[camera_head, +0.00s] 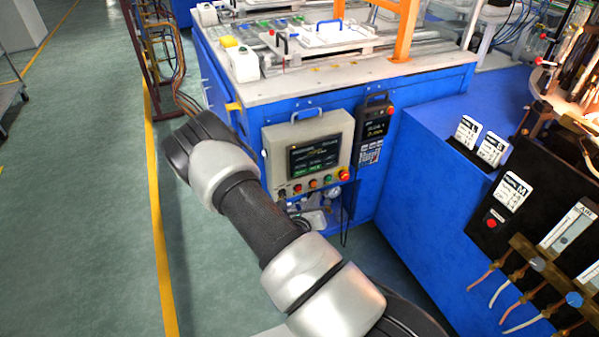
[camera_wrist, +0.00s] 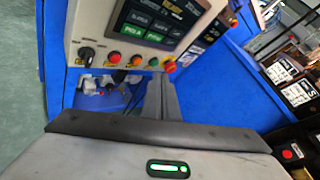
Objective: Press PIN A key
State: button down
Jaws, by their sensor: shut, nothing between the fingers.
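The control panel (camera_head: 268,150) is a beige box with a dark touch screen (camera_head: 314,152) on the front of a blue machine. In the wrist view, the green PIN A key (camera_wrist: 132,31) is at the lower left of the tilted screen (camera_wrist: 160,18), with another green key (camera_wrist: 154,37) on its right. My gripper (camera_wrist: 156,78) is shut and empty. In that picture its fingertips lie below the screen, close to the button row; I cannot tell the gap to the panel. In the head view my gripper cannot be made out behind my arm.
Below the screen are a black selector (camera_wrist: 86,55) and several coloured buttons, with a red one (camera_wrist: 169,67) at the right end. A black handheld unit (camera_head: 374,125) hangs right of the panel. A blue cabinet (camera_head: 440,190) stands further right. Open floor (camera_head: 80,200) lies left.

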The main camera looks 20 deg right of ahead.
jog(key=b, duration=0.3)
send_near(306, 172)
jog(key=shift+s+d+x, duration=0.15)
jog(key=shift+x, duration=0.9)
jog(key=shift+s+d+x, duration=0.1)
jog(key=shift+s+x, duration=0.05)
jog(key=shift+x, duration=0.9)
jog(key=shift+w+f, duration=0.15)
jog(key=shift+f, duration=0.1)
jog(key=shift+w, duration=0.3)
jog(key=shift+w, duration=0.3)
dwell(0.8)
jog(key=shift+s+p, duration=0.35)
jog(key=shift+s, duration=0.4)
jog(key=shift+s+p, duration=0.85)
jog(key=shift+s, duration=1.65)
